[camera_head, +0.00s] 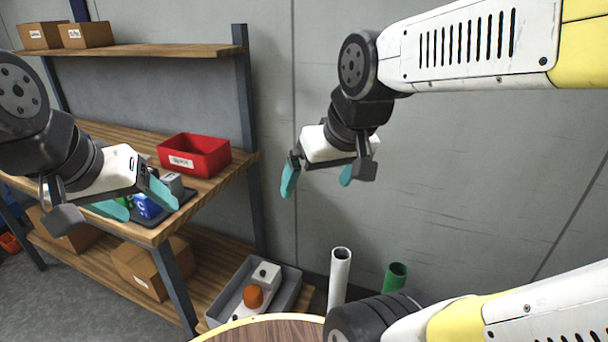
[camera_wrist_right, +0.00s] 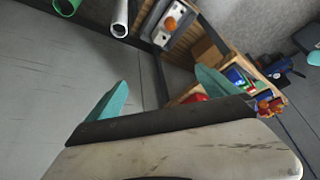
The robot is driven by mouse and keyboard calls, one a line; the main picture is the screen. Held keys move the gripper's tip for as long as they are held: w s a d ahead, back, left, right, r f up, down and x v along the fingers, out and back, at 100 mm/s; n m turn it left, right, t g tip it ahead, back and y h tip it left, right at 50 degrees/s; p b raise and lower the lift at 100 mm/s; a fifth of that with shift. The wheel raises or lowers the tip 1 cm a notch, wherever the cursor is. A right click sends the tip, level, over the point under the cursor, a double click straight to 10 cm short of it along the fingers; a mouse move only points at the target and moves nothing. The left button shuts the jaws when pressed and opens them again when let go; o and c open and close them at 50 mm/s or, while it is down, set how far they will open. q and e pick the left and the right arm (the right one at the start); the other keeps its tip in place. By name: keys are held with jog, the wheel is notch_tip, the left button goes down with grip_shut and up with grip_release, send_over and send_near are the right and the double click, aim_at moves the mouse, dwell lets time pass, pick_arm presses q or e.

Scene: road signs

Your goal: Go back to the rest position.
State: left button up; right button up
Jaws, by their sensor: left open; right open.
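My right gripper (camera_head: 316,186) is raised in front of the grey wall, right of the shelf. Its teal fingers are apart with nothing between them, and they also show in the right wrist view (camera_wrist_right: 160,95). My left gripper (camera_head: 140,203) is at the left, in front of the middle shelf board. Its teal fingers are apart, near a dark tray with small coloured items; it partly hides them. I cannot tell whether it touches any of them.
A wooden shelf unit (camera_head: 207,187) stands at left with a red bin (camera_head: 195,156), cardboard boxes (camera_head: 152,268) and a grey tray (camera_head: 283,297). A white tube (camera_head: 340,278) and a green tube (camera_head: 396,276) stand by the wall. A round wooden table top (camera_head: 270,331) is at the bottom.

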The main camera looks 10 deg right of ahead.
jog(key=shift+s+a+r+m+t+y, duration=0.2)
jog(key=shift+s+r+m, duration=0.1)
jog(key=shift+s, duration=0.2)
jog(key=shift+s+a+r+m+t+y, duration=0.1)
jog(key=shift+s+a+r+m, duration=0.15)
jog(key=shift+s, duration=0.25)
dwell(0.5)
